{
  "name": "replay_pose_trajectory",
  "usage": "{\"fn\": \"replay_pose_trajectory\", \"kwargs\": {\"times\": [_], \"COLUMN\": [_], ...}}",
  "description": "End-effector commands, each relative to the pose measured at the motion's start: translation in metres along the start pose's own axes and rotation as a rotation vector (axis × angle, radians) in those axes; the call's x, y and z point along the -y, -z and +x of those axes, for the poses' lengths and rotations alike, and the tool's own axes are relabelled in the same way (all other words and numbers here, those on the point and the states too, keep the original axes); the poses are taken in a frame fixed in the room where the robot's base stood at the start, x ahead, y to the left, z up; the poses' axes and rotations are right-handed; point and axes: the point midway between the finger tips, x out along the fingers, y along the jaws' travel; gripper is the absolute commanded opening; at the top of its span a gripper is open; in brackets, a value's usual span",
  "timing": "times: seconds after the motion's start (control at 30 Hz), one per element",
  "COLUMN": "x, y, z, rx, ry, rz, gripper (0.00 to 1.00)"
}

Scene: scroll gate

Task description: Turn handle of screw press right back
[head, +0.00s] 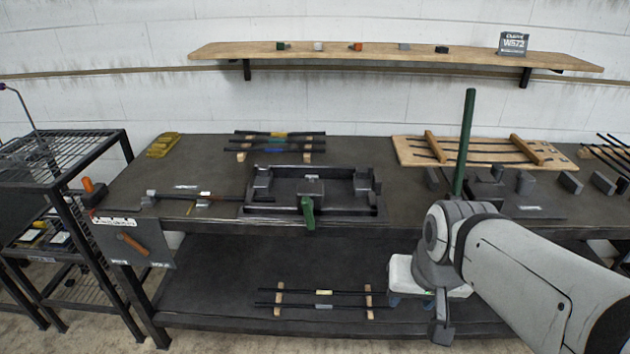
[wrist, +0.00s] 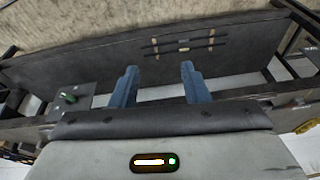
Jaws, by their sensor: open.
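A dark rectangular frame (head: 340,212) with blocks inside lies at the middle front of the bench. A short green handle (head: 307,212) points down over its front edge. A tall green bar (head: 465,140) stands upright among dark blocks to its right. I cannot tell for sure which of these is the screw press. My gripper (head: 412,301) is low in front of the bench, right of the frame and apart from both green parts. In the wrist view its blue fingers (wrist: 159,69) are apart with nothing between them. A small green part (wrist: 68,97) shows there at left on a dark plate.
The bench (head: 225,160) carries an orange-handled tool (head: 93,190) at left and a wooden board with rods (head: 480,152) at back right. Rods on wooden supports (head: 322,292) lie on the lower shelf. A wall shelf (head: 400,55) runs above. My arm hides the bench's right front.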

Motion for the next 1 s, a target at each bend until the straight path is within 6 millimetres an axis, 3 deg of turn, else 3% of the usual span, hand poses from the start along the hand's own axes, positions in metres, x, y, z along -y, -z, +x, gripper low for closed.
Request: {"fn": "replay_pose_trajectory", "kwargs": {"times": [0.03, 0.2, 0.4, 0.6, 0.8, 1.0], "x": [0.008, 0.056, 0.115, 0.163, 0.194, 0.207], "y": [0.008, 0.066, 0.136, 0.189, 0.219, 0.229], "z": [0.019, 0.070, 0.114, 0.150, 0.182, 0.196], "rx": [-0.035, -0.219, -0.360, -0.374, -0.275, -0.153], "ry": [0.024, 0.205, 0.535, 0.934, 1.368, 1.679], "rz": [0.057, 0.441, 0.996, 1.544, 2.020, 2.277], "gripper": [0.42, 0.42, 0.42, 0.42, 0.42, 0.42]}}
